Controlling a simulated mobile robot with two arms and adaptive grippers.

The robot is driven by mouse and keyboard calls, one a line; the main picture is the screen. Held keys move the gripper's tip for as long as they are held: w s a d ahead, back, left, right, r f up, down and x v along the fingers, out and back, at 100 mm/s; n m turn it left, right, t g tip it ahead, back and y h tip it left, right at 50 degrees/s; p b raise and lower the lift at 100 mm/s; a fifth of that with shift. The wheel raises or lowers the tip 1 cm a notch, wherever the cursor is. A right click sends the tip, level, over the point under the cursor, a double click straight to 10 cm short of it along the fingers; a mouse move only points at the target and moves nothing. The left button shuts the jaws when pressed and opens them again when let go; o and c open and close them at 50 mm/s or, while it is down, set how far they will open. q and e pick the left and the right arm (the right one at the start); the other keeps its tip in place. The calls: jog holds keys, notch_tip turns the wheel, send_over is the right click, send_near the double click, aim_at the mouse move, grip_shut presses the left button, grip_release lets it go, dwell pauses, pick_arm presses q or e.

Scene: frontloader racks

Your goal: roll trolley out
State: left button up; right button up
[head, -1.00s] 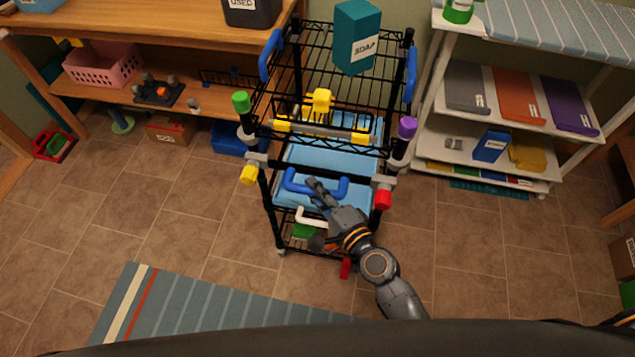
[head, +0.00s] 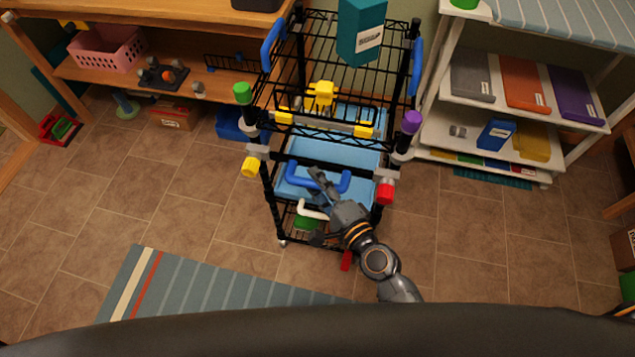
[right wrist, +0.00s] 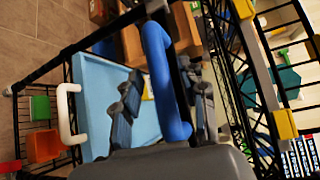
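The trolley is a black wire rack (head: 290,215) with blue side handles and coloured corner caps. It stands in the middle of the head view, between a wooden bench and a white shelf. A blue handle (head: 345,183) crosses its front below the upper shelf. My right gripper (head: 320,208) is at this handle, with its fingers spread and the upper finger overlapping the bar. In the right wrist view, the blue handle (right wrist: 165,80) runs between the open fingers, with a gap visible beside the left finger. Contact cannot be told. My left gripper is not in view.
A teal box (head: 360,30) stands on the trolley's top. A light-blue bin (head: 330,152) sits inside, and a white handle (head: 312,209) is below. The wooden bench (head: 215,75) is close on the left, the white shelf (head: 425,130) on the right. Tiled floor and a striped rug (head: 215,285) lie in front.

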jog(key=shift+r, duration=0.1)
jog(key=v, duration=1.2)
dwell(0.4)
jog(key=s+d+f+n+g+h+p, duration=0.1)
jog(key=d+f+n+g+h, duration=0.15)
jog(key=f, duration=0.65)
jog(key=s+d+f+n+g+h+p, duration=0.1)
jog(key=s+d+f+n, duration=0.2)
jog(key=f, duration=0.5)
jog(key=d+f+n+g+h, duration=0.1)
jog(key=d+f+n+g, duration=0.2)
jog(key=f, duration=0.6)
jog(key=s+d+f+n+g+h+p, duration=0.1)
jog(key=s+d+f+n+g+h, duration=0.1)
jog(key=s+f, duration=0.6)
jog(key=s+d+f+n+g+h+p, duration=0.1)
jog(key=s+d+f+n+g, duration=0.3)
jog(key=s+f, duration=0.4)
jog(key=s+d+n, duration=0.1)
jog(key=s, duration=0.5)
jog(key=shift+s+n+g+h, duration=0.3)
jog(key=shift+n+g+h, duration=0.05)
